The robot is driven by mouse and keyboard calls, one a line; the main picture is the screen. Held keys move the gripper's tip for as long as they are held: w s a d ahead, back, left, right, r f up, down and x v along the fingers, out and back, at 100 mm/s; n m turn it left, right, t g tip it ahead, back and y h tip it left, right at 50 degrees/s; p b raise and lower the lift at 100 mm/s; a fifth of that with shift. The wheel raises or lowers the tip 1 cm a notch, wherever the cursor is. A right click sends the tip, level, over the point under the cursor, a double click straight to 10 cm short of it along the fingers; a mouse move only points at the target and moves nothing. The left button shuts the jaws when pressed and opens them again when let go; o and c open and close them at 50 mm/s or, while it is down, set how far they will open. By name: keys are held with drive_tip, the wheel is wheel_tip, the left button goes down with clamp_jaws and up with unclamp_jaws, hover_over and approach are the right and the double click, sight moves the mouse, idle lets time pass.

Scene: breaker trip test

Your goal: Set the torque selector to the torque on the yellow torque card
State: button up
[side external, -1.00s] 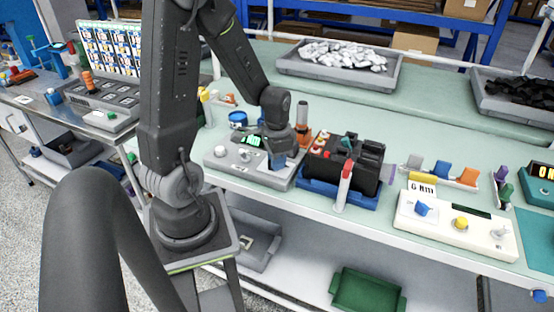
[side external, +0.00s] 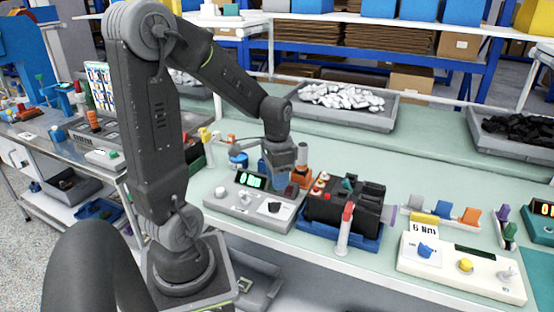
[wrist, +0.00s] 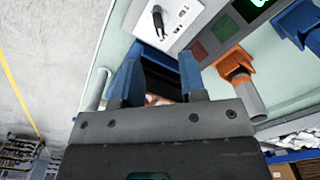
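A grey control box (side external: 252,200) has a green-lit display (side external: 250,180) that seems to read 0 Nm. On its right side is a white plate with a black pointer knob (side external: 274,207), which looks like the torque selector; it also shows in the wrist view (wrist: 158,20) with small scale marks. Those marks are too small to read. A card reading "6 Nm" (side external: 423,229) stands at the white box to the right; it looks mostly white. My gripper (side external: 278,182), with blue fingers, is above and behind the knob. In the wrist view its fingers (wrist: 158,68) are apart and empty.
A black block with red and orange buttons (side external: 345,203) sits in a blue tray right of the grey box. A red-and-white upright piece (side external: 345,230) stands before it. The white box (side external: 462,268) has blue, yellow and grey knobs.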

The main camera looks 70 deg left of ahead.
wheel_tip(320, 180, up, 6)
drive_tip(key=shift+f, duration=0.1)
idle(0.4)
drive_tip(key=s+d+r+t, duration=0.2)
drive_tip(key=d+r, duration=0.1)
drive_tip(key=d, duration=0.5)
drive_tip(key=s+d+r+t, duration=0.2)
drive_tip(key=d+t, duration=0.1)
drive_tip(key=d, duration=0.6)
drive_tip(key=shift+s+d+r+t, duration=0.3)
drive_tip(key=shift+s+r, duration=0.1)
